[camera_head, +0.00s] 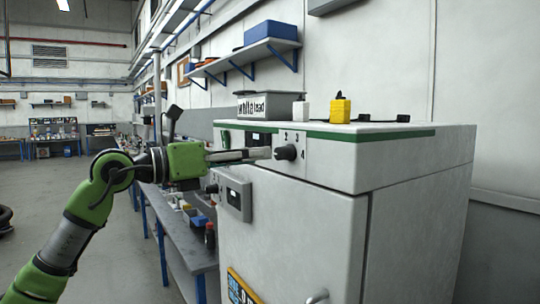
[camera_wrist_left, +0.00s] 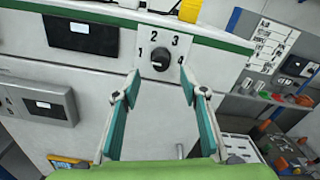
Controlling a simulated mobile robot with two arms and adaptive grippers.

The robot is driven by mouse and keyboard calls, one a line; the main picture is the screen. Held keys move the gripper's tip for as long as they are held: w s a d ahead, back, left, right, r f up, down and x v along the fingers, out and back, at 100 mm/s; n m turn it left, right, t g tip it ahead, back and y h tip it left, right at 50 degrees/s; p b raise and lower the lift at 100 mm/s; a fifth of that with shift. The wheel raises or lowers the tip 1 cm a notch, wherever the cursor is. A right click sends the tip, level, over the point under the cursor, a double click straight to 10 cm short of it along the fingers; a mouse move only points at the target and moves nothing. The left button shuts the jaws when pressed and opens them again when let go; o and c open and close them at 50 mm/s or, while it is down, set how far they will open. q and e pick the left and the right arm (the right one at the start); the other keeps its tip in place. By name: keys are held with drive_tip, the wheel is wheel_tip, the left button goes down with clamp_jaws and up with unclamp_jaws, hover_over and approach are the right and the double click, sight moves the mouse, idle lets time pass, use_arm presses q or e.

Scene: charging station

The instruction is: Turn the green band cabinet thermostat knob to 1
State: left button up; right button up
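The white cabinet (camera_head: 330,165) has a green band (camera_head: 375,135) along its top edge. A black round thermostat knob (camera_head: 287,152) sits on a pale plate just below the band. In the left wrist view the knob (camera_wrist_left: 161,61) is ringed by the numbers 1, 2, 3 and 4; its exact setting is hard to read. My left gripper (camera_head: 264,154) points at the knob from the left. In the left wrist view my left gripper (camera_wrist_left: 160,79) is open and empty, its two fingers either side of and short of the knob. My right gripper is not in view.
A grey panel with a small screen (camera_head: 237,198) projects from the cabinet front below the knob. A grey bin (camera_head: 270,107) and a yellow block (camera_head: 340,110) stand on top. A cluttered bench (camera_head: 185,235) runs behind on the left. The floor at left is open.

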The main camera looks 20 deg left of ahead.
use_arm(q)
drive_tip(key=v, duration=0.5)
drive_tip(key=shift+s+a, duration=0.1)
drive_tip(key=shift+s, duration=0.05)
